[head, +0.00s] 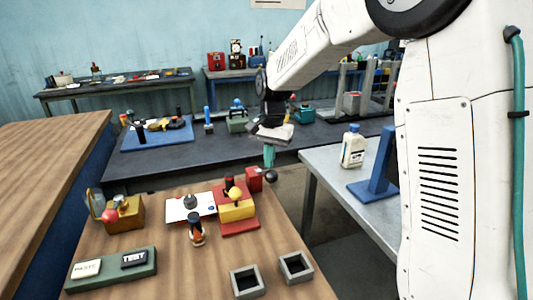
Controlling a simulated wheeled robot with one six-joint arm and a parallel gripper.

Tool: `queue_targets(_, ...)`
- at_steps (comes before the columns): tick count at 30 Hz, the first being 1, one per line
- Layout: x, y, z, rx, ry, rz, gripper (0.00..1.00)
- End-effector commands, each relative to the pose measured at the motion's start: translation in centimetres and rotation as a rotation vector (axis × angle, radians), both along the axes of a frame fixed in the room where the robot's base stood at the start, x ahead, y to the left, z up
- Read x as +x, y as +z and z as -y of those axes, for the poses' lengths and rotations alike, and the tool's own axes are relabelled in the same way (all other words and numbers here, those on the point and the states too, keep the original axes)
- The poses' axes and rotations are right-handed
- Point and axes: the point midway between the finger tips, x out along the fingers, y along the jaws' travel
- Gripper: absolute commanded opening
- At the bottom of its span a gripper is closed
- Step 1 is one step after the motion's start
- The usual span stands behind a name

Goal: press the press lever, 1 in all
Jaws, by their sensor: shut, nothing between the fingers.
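A red and yellow device (237,210) stands on the wooden table; it looks like the press. A black ball knob (271,177) sticks out at its right, beside a small red block (254,180); this looks like the press lever. My gripper (269,160) points down with its teal fingers together and empty. Its tips are just above the knob in the picture; I cannot tell whether they touch it. The link between the knob and the device is too small to make out.
The wooden table also holds a small dark-topped bottle (196,232), a white card (179,207), a brass-coloured device (124,214), a green button box (112,268) and two grey square holders (247,282). A white bottle (353,147) and blue stand (375,180) are on the right-hand table.

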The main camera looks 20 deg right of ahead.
Motion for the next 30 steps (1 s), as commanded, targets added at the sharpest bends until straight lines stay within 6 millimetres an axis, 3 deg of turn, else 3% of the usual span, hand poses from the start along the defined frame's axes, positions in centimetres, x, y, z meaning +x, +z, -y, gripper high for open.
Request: queue_targets(30, -0.96, -0.9, -0.01, 0.0, 0.0, -0.003, 0.0)
